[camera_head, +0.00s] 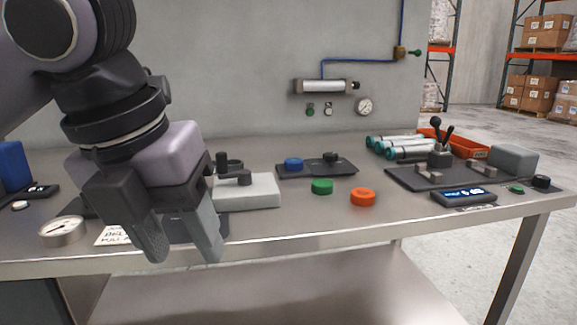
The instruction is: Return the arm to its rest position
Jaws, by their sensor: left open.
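My left arm comes in from the upper left and hangs over the left part of the grey metal table (310,226). Its gripper (182,250) points down near the table's front edge. The two fingers are apart and nothing shows between them. The gripper hides part of a dark plate and part of the paper label (112,236) behind it. My right gripper does not show.
Near the gripper are a round gauge (62,231) and a light grey block (248,192) with black knobs. A green puck (321,186) and an orange puck (362,197) lie mid-table. A fixture plate (405,180) and a display (464,197) stand right. The front middle is clear.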

